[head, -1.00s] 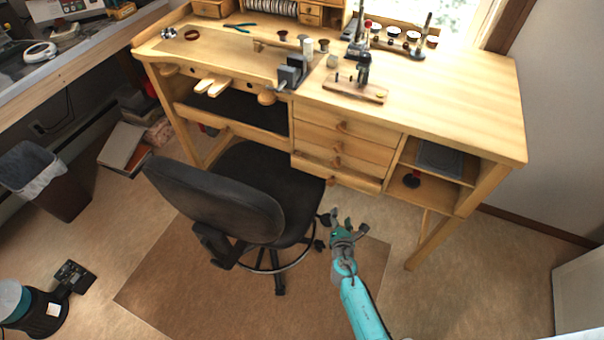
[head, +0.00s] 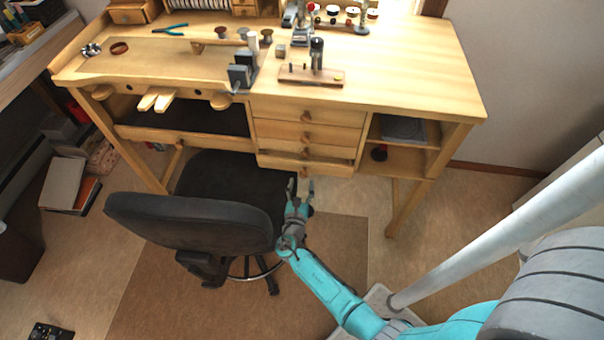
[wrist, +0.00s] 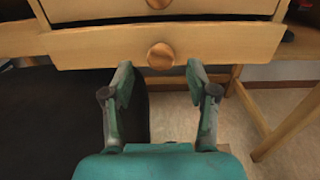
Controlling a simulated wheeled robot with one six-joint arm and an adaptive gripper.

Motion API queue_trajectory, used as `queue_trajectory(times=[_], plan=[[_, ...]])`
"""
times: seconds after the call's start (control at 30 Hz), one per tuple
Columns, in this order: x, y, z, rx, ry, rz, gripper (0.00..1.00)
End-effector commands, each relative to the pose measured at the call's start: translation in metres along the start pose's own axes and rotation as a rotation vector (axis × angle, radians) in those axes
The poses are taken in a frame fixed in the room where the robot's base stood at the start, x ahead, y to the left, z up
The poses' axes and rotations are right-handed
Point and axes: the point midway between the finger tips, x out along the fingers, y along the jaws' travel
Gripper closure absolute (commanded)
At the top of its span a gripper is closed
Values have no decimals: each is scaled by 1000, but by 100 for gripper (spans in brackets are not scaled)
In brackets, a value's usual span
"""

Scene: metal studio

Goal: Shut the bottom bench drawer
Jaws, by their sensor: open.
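The bottom bench drawer (head: 275,160) is a pale wooden drawer below the others in the stack. It stands out a little from the drawers above it, and a dark gap shows behind its top edge in the wrist view (wrist: 95,46). Its round wooden knob (wrist: 160,56) is centred between my fingers in that view. My gripper (head: 300,184) is open and empty, just in front of and below the drawer front. In the wrist view, its two fingertips (wrist: 160,76) point at the front, one on each side of the knob. I cannot tell whether they touch the wood.
A black swivel chair (head: 190,220) stands close to the left of my gripper. The closed upper drawers (head: 280,129) are above, with open shelves (head: 405,160) to their right. The bench top (head: 400,80) holds tools. The floor to the right of the mat is free.

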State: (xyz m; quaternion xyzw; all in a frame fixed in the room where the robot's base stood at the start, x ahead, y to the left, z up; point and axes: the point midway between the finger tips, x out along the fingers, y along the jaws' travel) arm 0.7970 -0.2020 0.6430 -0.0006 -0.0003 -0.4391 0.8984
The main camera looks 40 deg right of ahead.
Motion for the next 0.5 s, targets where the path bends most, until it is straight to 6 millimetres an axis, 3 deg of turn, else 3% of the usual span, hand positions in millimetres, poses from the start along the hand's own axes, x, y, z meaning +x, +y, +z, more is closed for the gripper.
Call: queue_trajectory(times=[0.2, 0.5], plan=[[35, 0, 0, 1, 0, -2, 42], [51, 0, 0, 0, 1, 1, 42]])
